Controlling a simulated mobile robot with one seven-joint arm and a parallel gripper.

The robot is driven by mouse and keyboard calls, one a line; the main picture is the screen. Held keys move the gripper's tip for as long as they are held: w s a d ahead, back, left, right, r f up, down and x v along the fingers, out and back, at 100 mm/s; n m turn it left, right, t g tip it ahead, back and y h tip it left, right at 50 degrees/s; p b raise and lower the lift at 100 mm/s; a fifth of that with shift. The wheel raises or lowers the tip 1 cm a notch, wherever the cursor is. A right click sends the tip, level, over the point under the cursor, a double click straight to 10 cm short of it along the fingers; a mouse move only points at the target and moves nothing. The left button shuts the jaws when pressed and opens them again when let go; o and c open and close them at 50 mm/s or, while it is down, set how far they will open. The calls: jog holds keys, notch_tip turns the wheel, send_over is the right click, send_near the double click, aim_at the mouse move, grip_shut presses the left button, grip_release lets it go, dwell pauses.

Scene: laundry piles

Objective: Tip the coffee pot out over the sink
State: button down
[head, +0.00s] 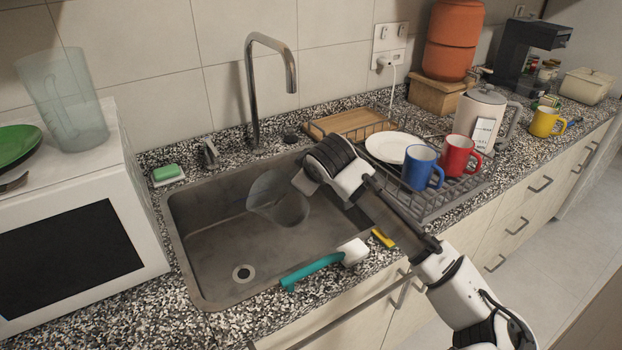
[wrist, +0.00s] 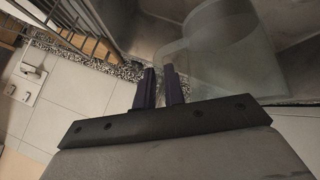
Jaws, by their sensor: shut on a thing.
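The coffee pot (head: 268,192) is a clear grey glass vessel, over the sink (head: 215,258) in the head view. It looks tilted on its side, its darker round end toward the lower right. In the wrist view the two dark fingers (wrist: 160,88) are close together beside the clear pot (wrist: 222,42). I cannot see any liquid in it or falling from it.
The faucet (head: 262,85) rises behind the sink. A dish rack (head: 440,200) with blue and red mugs stands right of it, near my arm. A teal-handled brush (head: 312,270) lies on the front edge. A white microwave (head: 75,235) stands left. The sink floor is clear.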

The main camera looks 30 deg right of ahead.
jog(key=shift+a+r+n+h+b, duration=0.25)
jog(key=shift+r+h, duration=0.15)
jog(key=shift+r, duration=0.25)
jog(key=shift+a+r+n+h+b, duration=0.15)
jog(key=shift+a+r+h, duration=0.2)
jog(key=shift+r, duration=0.3)
jog(key=shift+a+r+n+h+b, duration=0.2)
jog(key=shift+r+h, duration=0.25)
jog(key=shift+r, duration=0.2)
jog(key=shift+a+r+n+t+h+b, duration=0.45)
jog(key=shift+a+r+h, duration=0.4)
jog(key=shift+r, duration=0.25)
jog(key=shift+a+r+n+h+b, duration=0.45)
jog(key=shift+a+r+h+b, duration=0.1)
jog(key=shift+a+r+b, duration=0.35)
jog(key=a+r+n+t+h+b, duration=0.3)
jog(key=a+n+h+b, duration=0.1)
jog(key=a+b, duration=0.5)
jog(key=shift+s+r+h, duration=0.2)
jog(key=shift+s+h, duration=0.05)
jog(key=shift+h, duration=0.05)
jog(key=shift+r, duration=0.1)
dwell(0.5)
